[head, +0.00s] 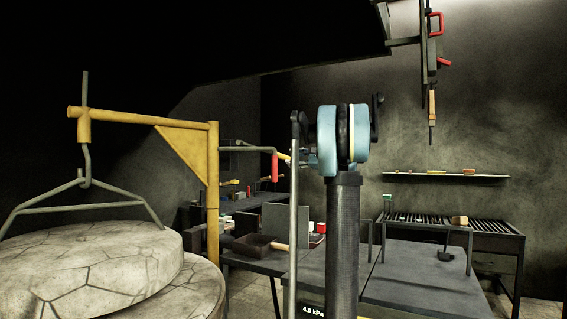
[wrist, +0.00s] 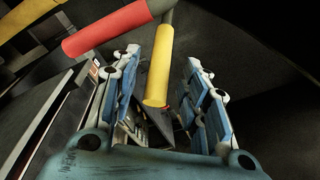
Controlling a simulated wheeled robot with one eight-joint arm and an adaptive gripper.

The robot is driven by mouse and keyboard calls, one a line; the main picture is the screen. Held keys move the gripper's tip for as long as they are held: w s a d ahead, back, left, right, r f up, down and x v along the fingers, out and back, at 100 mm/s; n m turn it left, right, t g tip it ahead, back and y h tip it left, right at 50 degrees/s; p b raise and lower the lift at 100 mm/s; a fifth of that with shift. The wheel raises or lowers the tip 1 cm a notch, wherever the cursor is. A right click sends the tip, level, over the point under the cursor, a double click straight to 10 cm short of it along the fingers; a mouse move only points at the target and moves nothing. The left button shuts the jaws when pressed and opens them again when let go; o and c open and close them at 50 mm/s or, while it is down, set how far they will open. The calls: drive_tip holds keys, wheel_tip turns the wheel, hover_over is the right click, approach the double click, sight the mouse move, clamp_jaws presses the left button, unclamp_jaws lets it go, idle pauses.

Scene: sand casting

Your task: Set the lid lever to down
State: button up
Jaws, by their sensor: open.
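The lid lever is a grey rod (head: 245,148) on the yellow post, ending in a red grip (head: 275,167) that hangs down and a short yellow grip (head: 283,157) that points right, toward my gripper (head: 303,158). In the wrist view my gripper (wrist: 164,65) is open, its blue fingers on either side of the yellow grip (wrist: 158,68). Gaps show on both sides of it, and the fingers look apart from it. The red grip (wrist: 106,28) lies outside the fingers, at the upper left. My arm partly hides my gripper in the head view.
The yellow crane frame (head: 212,190) holds a round stone-patterned lid (head: 90,265) by a hook and bracket at left. It hangs over or rests on a round body; I cannot tell which. Dark benches (head: 415,275) stand behind my arm. A wall shelf (head: 445,178) is at right.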

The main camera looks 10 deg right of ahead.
sight(284, 158)
drive_tip(key=shift+x, duration=2.95)
clamp_jaws()
